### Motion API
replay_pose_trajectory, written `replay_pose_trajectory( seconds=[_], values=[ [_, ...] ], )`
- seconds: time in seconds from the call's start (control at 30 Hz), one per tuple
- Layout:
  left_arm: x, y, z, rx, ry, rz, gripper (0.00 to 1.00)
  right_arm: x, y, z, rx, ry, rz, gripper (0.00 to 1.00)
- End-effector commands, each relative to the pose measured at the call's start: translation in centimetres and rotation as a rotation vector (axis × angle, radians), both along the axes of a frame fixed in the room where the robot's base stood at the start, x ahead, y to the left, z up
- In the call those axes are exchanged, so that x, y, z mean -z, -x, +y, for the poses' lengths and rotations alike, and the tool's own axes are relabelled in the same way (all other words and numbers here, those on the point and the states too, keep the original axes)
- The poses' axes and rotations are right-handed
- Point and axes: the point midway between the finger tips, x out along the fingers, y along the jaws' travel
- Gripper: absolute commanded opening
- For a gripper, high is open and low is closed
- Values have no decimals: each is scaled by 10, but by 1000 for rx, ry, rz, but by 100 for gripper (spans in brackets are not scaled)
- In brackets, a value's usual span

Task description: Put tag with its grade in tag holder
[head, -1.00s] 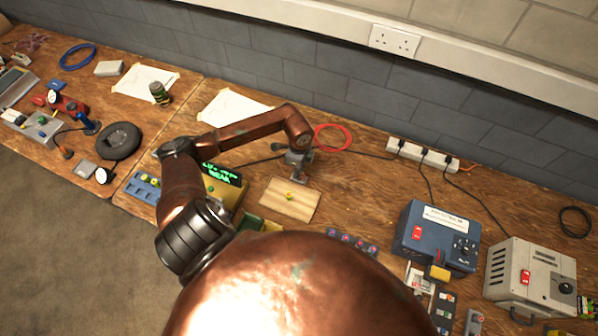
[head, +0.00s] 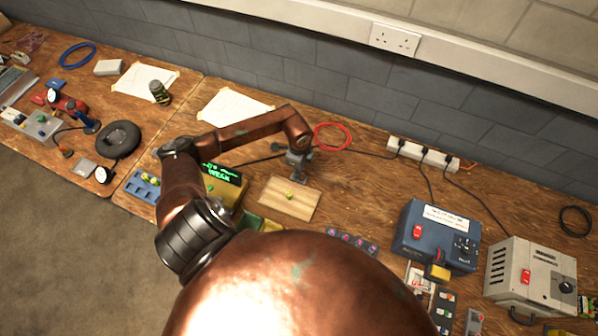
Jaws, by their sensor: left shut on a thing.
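My left gripper (head: 299,178) points down over the far right part of a pale wooden board (head: 300,208). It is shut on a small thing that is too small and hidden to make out. A small yellow-green object (head: 290,194) shows at the board, close to the fingertips; I cannot tell if they touch. A tester with a lit green display (head: 221,174) stands left of the board, and its text seems to read "WEAK". A grey strip with several pink-marked pieces (head: 352,241) lies right of the board. I cannot identify the tag or tag holder for certain. My right gripper is out of view.
A blue tray (head: 140,190) holds yellow-green pieces at left. Green and yellow bins (head: 250,222) are partly hidden by my arm. A red cable coil (head: 333,136) lies behind the gripper. A blue box (head: 410,247) and a grey box (head: 508,284) stand at right.

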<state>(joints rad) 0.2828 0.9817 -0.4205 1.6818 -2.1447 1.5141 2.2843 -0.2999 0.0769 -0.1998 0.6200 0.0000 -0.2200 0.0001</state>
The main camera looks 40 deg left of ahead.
Motion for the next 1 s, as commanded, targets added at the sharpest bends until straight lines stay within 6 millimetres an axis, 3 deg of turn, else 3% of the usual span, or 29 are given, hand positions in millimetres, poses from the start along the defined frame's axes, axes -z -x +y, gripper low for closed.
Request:
replay_pose_trajectory(
  seconds=[1.0],
  values=[
    [6, 0, 0, 0, 0, 0, 0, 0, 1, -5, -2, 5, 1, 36]
  ],
)
